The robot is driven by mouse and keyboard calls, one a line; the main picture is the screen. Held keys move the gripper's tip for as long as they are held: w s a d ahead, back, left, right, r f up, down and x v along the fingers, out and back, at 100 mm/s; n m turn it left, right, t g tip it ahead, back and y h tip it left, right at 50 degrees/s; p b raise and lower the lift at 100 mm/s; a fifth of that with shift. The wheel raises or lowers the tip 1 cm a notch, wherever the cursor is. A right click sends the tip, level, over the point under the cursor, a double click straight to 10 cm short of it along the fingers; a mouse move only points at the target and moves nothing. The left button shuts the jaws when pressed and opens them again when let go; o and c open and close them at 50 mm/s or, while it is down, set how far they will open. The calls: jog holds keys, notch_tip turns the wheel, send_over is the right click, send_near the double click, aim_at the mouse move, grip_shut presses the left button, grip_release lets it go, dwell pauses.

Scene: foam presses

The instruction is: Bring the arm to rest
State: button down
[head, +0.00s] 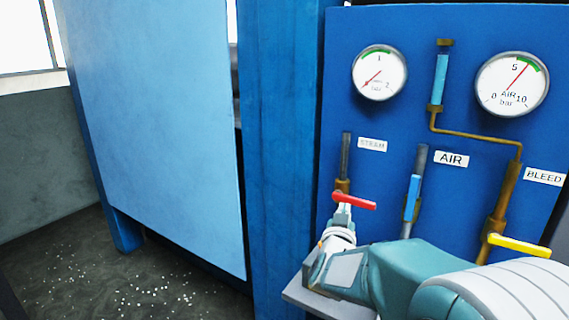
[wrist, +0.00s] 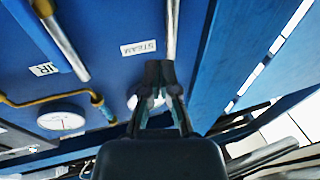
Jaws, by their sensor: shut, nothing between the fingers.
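My gripper (wrist: 160,72) shows in the wrist view with its dark fingers together and nothing between them. It points towards the blue panel (head: 400,120), over the end of the steam pipe (wrist: 172,30) and near the STEAM label (wrist: 138,47). I cannot tell how far it is from the panel. In the head view my teal arm (head: 400,270) is bent low at the right, in front of the panel's lower part. The fingers cannot be made out clearly there.
A red lever (head: 354,201) stands by the arm's far end. A blue lever (head: 411,192) and a yellow lever (head: 518,245) sit on pipes further right. Two gauges (head: 380,73) (head: 512,84) are above. A light-blue panel (head: 150,120) stands left; speckled floor (head: 130,285) is open.

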jog(key=s+a+n+g+y, duration=0.2)
jog(key=s+a+g+y, duration=0.15)
jog(key=s, duration=0.25)
jog(key=s+a+n+g+y, duration=0.2)
jog(key=s+y, duration=0.2)
jog(key=s, duration=0.2)
jog(key=s+d+f+g, duration=0.1)
jog(key=s+f+g, duration=0.2)
jog(key=s, duration=0.7)
jog(key=s+d+f+g, duration=0.1)
jog(key=s+g, duration=0.3)
jog(key=s, duration=0.7)
jog(key=shift+d+f+h, duration=0.15)
jog(key=shift+f+h, duration=0.3)
jog(key=shift+f, duration=0.45)
jog(key=shift+d, duration=0.1)
